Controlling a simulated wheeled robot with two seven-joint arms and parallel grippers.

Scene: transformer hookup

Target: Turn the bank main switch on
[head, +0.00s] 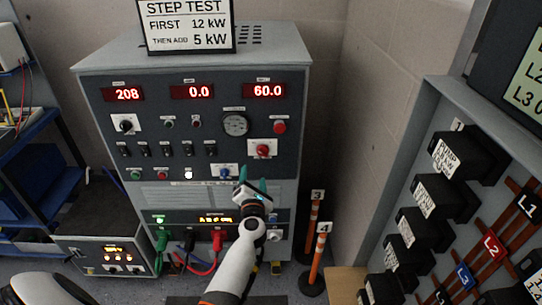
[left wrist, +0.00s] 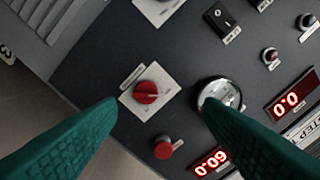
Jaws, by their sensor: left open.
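A red rotary switch (head: 263,151) on a white plate sits at the right of the grey cabinet's panel, below a red push button (head: 279,127). Its label is too small to read, so I cannot confirm that it is the bank main switch. In the left wrist view the red knob (left wrist: 146,92) shows a pale pointer mark and lies between the fingers in the picture, untouched. My left gripper (head: 252,188) is open and empty, with green fingers, in front of the panel just below the switch. The fingers (left wrist: 158,106) also show in the left wrist view. My right gripper is out of view.
A blue knob (head: 225,172) sits left of the red switch and a round gauge (head: 235,125) above it. Cables hang from the cabinet's lower sockets. Orange posts (head: 316,262) stand to the right. A rack with black blocks (head: 466,157) stands further right.

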